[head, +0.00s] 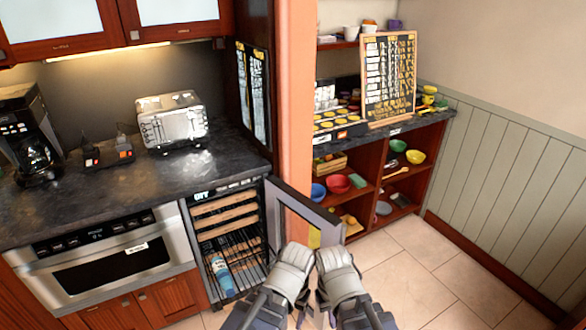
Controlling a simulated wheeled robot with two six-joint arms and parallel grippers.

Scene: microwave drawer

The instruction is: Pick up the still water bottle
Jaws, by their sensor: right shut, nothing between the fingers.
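A bottle with a blue and white body (221,273) lies on a low rack inside the small under-counter fridge (196,262), whose door (288,212) stands open to the right. I take it for the still water bottle, but its label is too small to read. My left gripper (296,254) is at the bottom middle, right of the bottle and apart from it; its fingers are not clear. My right gripper (335,256) is beside it, in front of the open door's lower part, shut and empty.
The door stands upright close to both grippers. Wooden shelves (212,209) fill the fridge's upper part. A microwave drawer (105,260) is at the left under the dark counter (60,205). An orange post (297,110) rises behind the door. Tiled floor (405,270) is free at the right.

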